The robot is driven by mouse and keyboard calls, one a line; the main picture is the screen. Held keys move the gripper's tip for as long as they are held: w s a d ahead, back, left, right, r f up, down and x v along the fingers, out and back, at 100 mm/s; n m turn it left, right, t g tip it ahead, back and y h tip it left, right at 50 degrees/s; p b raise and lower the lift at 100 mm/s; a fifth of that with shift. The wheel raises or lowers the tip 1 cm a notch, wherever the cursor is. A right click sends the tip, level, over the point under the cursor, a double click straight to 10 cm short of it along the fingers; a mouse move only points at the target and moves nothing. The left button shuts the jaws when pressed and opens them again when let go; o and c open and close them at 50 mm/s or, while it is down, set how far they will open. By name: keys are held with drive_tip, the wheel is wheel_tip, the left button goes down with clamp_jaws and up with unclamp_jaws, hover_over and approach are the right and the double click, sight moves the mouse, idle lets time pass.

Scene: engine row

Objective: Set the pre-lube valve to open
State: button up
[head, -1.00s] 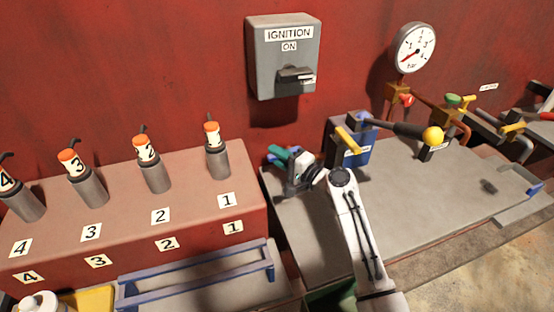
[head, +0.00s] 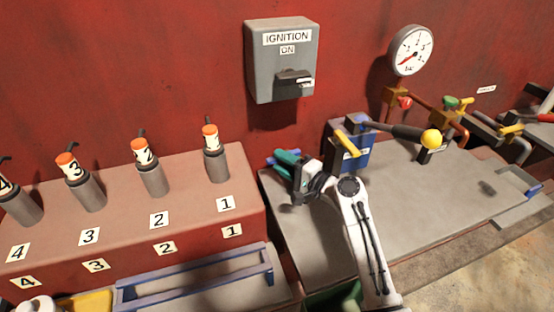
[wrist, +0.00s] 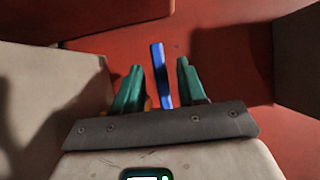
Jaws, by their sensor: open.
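A blue lever (wrist: 161,76) stands between my gripper's two green fingers (wrist: 160,66) in the wrist view, with gaps visible on both sides. A bit of orange shows behind the left finger. In the head view my gripper (head: 284,158) is open by the red wall, right of the ignition-coil bench, and a small blue part (head: 270,162) shows beside its fingers. My gripper and wrist hide the valve body there. No label reading pre-lube is legible, so I cannot confirm which valve it is or its setting.
A blue box with a yellow lever (head: 348,143) and a yellow-knobbed bar (head: 431,139) stand to the right. The ignition box (head: 282,62) hangs above. The red bench (head: 110,200) rises at left. The grey bench top (head: 410,200) is largely clear.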

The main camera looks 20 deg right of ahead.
drive_tip(key=v, duration=0.8)
drive_tip(key=shift+s, duration=0.15)
drive_tip(key=shift+d, duration=0.1)
